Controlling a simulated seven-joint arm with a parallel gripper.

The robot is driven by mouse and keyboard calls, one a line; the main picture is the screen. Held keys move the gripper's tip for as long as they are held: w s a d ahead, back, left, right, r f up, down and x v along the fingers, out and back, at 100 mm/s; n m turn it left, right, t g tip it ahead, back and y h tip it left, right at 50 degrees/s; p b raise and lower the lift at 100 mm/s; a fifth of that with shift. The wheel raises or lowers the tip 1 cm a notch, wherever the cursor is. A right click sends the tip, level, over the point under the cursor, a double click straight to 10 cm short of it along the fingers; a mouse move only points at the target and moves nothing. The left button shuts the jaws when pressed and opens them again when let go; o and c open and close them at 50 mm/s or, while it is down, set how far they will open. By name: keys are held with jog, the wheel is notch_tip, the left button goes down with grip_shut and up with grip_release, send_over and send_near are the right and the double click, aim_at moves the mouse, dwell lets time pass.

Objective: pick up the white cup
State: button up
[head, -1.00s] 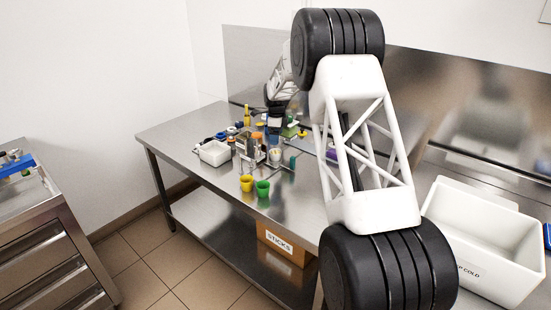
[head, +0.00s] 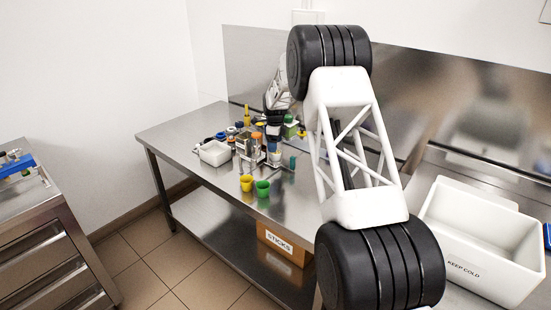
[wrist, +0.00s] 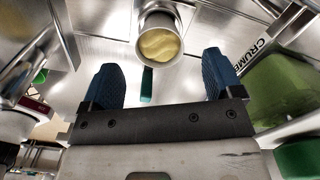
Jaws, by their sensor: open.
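In the wrist view a round cup (wrist: 157,38) with a pale rim and creamy yellow contents stands at the top middle, seen from above. It seems to be the white cup; in the head view a small pale cup (head: 275,157) shows among the table items. My gripper (wrist: 162,80) is open and empty, its two blue fingers spread wide. The cup lies beyond the fingertips, roughly centred between them and apart from them. In the head view my gripper is mostly hidden among the items on the steel table (head: 185,125).
A yellow cup (head: 246,183) and a green cup (head: 263,188) stand near the table's front edge. A white tub (head: 214,153) is at left. In the wrist view a teal object (wrist: 147,85) lies between the fingers and a green container (wrist: 283,85) stands at right.

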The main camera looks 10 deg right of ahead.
jog(key=shift+f, duration=0.15)
jog(key=shift+s+d+f, duration=0.1)
jog(key=shift+f, duration=2.4)
jog(key=shift+c, duration=0.5)
jog(key=c, duration=1)
notch_tip(320, 180, up, 10)
jog(key=shift+r, duration=0.1)
